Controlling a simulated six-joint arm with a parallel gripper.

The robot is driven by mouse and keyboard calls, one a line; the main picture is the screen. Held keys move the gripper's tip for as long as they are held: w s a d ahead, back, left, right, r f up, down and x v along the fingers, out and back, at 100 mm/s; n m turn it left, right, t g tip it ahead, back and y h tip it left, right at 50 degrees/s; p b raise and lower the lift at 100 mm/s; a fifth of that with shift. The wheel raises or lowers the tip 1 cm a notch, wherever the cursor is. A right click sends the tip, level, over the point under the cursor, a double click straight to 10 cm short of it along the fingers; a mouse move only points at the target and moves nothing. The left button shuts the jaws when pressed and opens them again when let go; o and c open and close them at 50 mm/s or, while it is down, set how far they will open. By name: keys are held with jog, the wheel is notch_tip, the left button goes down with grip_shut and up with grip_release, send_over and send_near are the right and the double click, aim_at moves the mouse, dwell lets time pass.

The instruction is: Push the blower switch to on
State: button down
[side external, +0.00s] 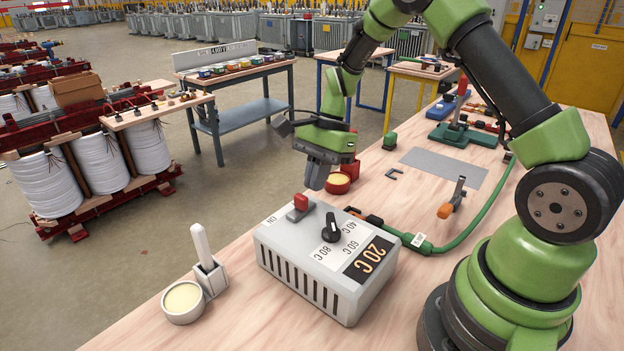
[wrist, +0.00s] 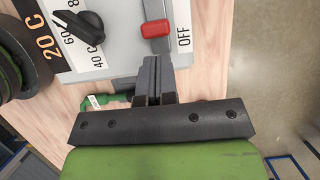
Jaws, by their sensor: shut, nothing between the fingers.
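The blower is a light grey box (side external: 322,262) with vents, on the wooden bench. Its red switch handle (side external: 299,206) stands on top, with an ON label (side external: 271,219) at the near-left end. In the wrist view the red handle (wrist: 156,28) sits at the end of its slot beside the OFF label (wrist: 183,40). My gripper (side external: 315,186) is shut and empty, just behind the switch on its OFF side. Its fingertips (wrist: 152,60) are in line with the slot, close to the handle; I cannot tell whether they touch it.
A black dial (side external: 331,228) and a 20 C display (side external: 369,258) are on the box top. A green hose (side external: 460,237) runs behind it. A brush holder (side external: 211,275) and a round pot (side external: 183,301) stand left. An orange-handled tool (side external: 452,201) lies right.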

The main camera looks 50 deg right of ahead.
aim_at(291, 217)
jog(key=shift+a, duration=0.6)
jog(key=shift+a, duration=1.95)
jog(key=d, duration=0.2)
jog(key=d+r, duration=0.1)
jog(key=d, duration=0.1)
jog(key=shift+d+r, duration=0.1)
jog(key=shift+d, duration=0.25)
jog(key=v, duration=0.8)
jog(key=shift+r, duration=0.4)
jog(key=shift+d, duration=0.1)
